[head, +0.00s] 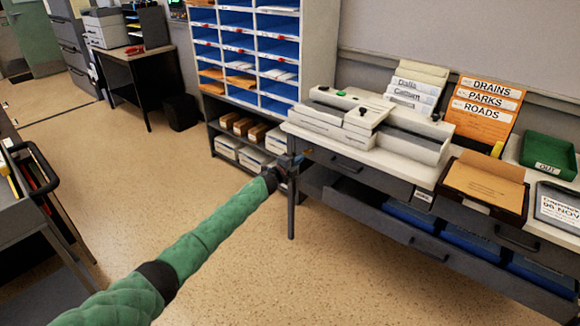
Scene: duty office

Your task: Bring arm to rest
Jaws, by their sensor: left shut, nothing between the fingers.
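My left arm, in a green quilted sleeve with black bands, reaches from the bottom left of the head view toward the middle. My left gripper (292,162) is at its end, in front of the near left corner of the long desk (408,163). It is shut and empty. At this distance I cannot tell whether it touches the desk. My right gripper is not in view.
A pigeonhole shelf (318,52) stands behind the gripper. The desk carries a grey machine (415,135), an orange folder rack (484,108), a brown tray (482,185) and a green tray (549,155). A cart (25,215) stands at left. The floor (255,270) between is clear.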

